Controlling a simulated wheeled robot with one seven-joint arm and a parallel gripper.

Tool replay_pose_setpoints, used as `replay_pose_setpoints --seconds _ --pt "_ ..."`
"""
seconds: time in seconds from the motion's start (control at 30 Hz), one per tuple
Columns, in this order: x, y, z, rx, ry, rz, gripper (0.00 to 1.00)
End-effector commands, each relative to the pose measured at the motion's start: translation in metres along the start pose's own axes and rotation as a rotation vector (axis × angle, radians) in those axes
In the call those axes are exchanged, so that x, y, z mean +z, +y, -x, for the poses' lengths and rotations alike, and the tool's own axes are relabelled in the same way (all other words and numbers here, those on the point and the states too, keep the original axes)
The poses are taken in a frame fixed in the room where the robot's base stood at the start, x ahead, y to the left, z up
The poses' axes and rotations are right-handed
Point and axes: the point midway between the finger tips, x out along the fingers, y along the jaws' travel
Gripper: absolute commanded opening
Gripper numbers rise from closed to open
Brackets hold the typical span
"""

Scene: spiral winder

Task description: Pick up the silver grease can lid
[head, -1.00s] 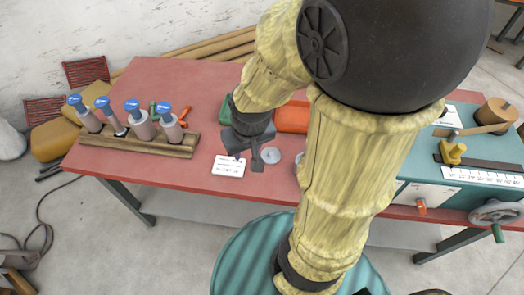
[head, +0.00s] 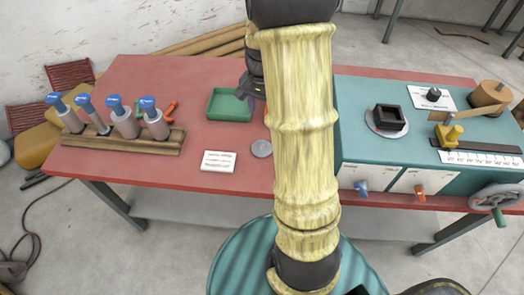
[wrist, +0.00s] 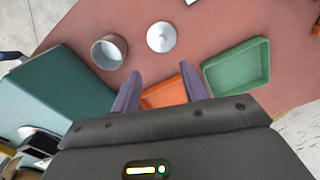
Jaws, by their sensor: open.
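The silver grease can lid (head: 261,148) is a small round disc lying on the red table, right of a white card. In the wrist view the lid (wrist: 161,37) shows a small knob at its middle. An open grey can (wrist: 109,51) stands beside it, hidden behind my arm in the head view. My gripper (wrist: 160,80) is open and empty, with its fingers apart and the lid beyond their tips. In the head view my gripper is mostly hidden behind my arm.
A green tray (head: 229,105) and an orange tray (wrist: 163,93) lie on the table. A wooden rack (head: 120,139) holds several blue-topped bottles at the left. The teal machine (head: 400,155) stands at the right. The white card (head: 219,161) lies left of the lid.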

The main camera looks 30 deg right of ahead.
Motion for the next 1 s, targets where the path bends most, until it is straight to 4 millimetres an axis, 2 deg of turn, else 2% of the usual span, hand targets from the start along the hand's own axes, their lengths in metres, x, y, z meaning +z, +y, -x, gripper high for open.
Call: replay_pose_setpoints --seconds 0.27,0.43,1.0 --pt "0.0 -0.001 0.0 0.001 -0.001 -0.004 0.45" --pt "0.0 -0.001 -0.011 0.001 -0.003 -0.002 0.45" --pt "0.0 -0.001 -0.108 0.003 -0.004 -0.001 0.45"
